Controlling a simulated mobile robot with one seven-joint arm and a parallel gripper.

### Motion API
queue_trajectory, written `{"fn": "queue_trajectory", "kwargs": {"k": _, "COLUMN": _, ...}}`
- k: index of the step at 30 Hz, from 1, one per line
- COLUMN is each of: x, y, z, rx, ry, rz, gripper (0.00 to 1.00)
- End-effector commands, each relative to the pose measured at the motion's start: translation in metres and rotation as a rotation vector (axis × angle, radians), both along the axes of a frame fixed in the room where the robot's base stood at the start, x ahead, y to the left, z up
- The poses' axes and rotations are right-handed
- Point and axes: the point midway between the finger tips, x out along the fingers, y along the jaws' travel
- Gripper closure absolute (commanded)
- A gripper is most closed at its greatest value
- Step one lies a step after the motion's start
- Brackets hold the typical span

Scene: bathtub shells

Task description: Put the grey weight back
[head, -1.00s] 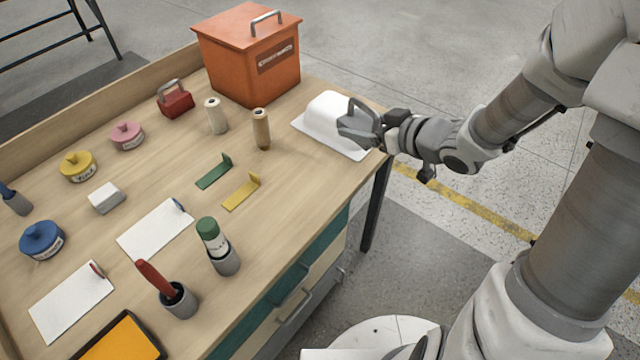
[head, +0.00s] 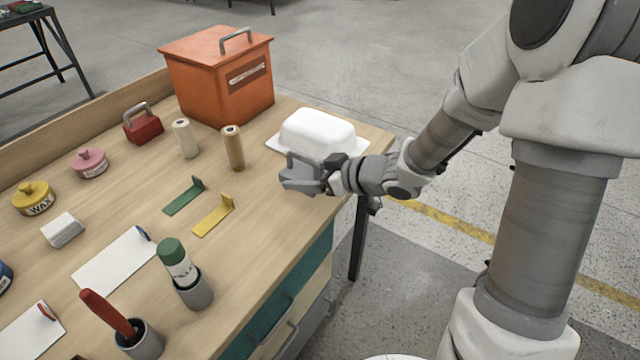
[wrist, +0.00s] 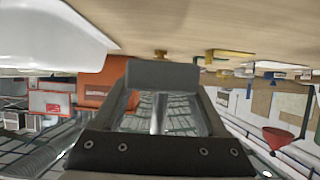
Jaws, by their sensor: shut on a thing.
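The grey weight (head: 298,181), a block with a loop handle, is in my gripper (head: 322,174) in the head view. My gripper is shut on it near the table's right edge, just in front of the white tub-shaped shell (head: 318,131). The weight appears to be above the tabletop; the exact gap is hard to judge. In the wrist view, a grey block (wrist: 161,75) shows beyond my gripper's dark mount, and the shell (wrist: 50,30) is at upper left. A red weight (head: 143,128) with a similar handle stands at the table's back left.
An orange lidded box (head: 222,85) stands at the back. Two spools, brown (head: 233,150) and cream (head: 185,140), stand before it. Green (head: 183,197) and yellow (head: 213,217) L-shaped pieces lie left of my gripper. A green-capped tube (head: 177,262) stands in a holder in front.

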Motion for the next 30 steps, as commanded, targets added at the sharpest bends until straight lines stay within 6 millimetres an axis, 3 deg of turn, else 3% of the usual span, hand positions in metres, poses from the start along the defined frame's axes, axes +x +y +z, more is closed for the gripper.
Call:
{"fn": "queue_trajectory", "kwargs": {"k": 4, "x": 0.014, "y": 0.011, "z": -0.009, "rx": 0.002, "ry": -0.006, "rz": 0.003, "gripper": 1.0}}
{"fn": "queue_trajectory", "kwargs": {"k": 10, "x": 0.018, "y": 0.014, "z": -0.015, "rx": 0.002, "ry": -0.006, "rz": 0.0, "gripper": 1.0}}
{"fn": "queue_trajectory", "kwargs": {"k": 19, "x": 0.018, "y": 0.014, "z": -0.051, "rx": 0.003, "ry": -0.004, "rz": 0.0, "gripper": 1.0}}
{"fn": "queue_trajectory", "kwargs": {"k": 30, "x": 0.018, "y": 0.013, "z": -0.052, "rx": 0.002, "ry": -0.005, "rz": 0.001, "gripper": 1.0}}
